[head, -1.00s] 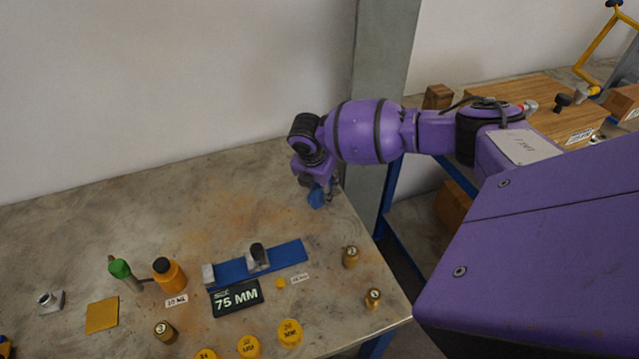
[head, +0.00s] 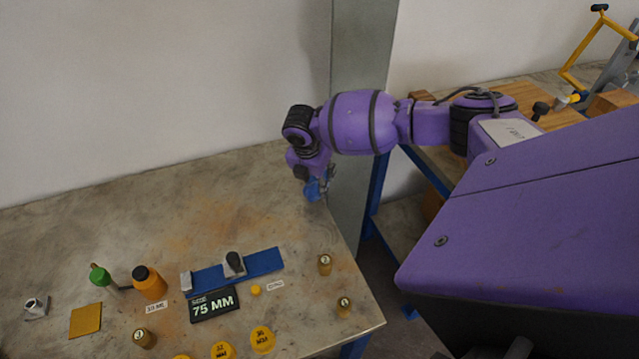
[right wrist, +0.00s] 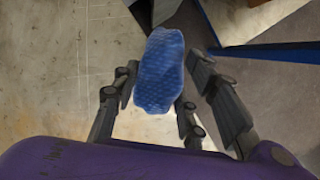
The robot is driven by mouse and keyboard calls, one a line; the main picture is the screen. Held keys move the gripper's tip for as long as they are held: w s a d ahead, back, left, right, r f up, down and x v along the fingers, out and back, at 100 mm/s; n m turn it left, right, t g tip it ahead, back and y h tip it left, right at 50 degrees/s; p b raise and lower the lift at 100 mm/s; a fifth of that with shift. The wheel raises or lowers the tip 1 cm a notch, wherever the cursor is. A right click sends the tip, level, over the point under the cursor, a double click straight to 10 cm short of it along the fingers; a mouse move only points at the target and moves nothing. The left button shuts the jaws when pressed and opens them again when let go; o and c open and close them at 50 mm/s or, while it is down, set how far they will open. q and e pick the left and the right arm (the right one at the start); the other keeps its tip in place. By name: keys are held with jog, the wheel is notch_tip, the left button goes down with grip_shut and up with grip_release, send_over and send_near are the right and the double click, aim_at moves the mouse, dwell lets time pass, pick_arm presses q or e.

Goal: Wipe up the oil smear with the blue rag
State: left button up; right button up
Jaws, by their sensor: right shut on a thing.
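The blue rag (head: 313,189) is bunched in my right gripper (head: 320,186), at the table's far right corner in the head view. In the right wrist view, the rag (right wrist: 160,70) is a textured blue wad between the fingers of my right gripper (right wrist: 155,95). The gripper is shut on it, and the rag appears to be held above the surface. Rust-brown discolouration (head: 195,228) spreads over the middle of the worktable (head: 90,225). I cannot tell which part of it, if any, is the oil smear. My left gripper is not in view.
A blue strip (head: 265,262) with metal blocks, a 75 MM sign (head: 214,304), an orange bottle (head: 149,283), a green-topped item (head: 100,275), a yellow pad (head: 86,320) and brass weights (head: 325,265) stand toward the front. The table's back is clear. A grey pillar (head: 358,120) rises beside the right corner.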

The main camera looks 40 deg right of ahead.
notch_tip(320, 180, up, 2)
jog(key=shift+d+r+p, duration=0.1)
jog(key=shift+r+p, duration=0.05)
jog(key=shift+p, duration=0.25)
jog(key=shift+w+r, duration=0.1)
jog(key=shift+r, duration=0.3)
jog(key=shift+s+r, duration=0.2)
jog(key=shift+r, duration=0.3)
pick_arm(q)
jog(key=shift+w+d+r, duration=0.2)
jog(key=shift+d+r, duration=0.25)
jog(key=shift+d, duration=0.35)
pick_arm(e)
jog(key=shift+w, duration=0.1)
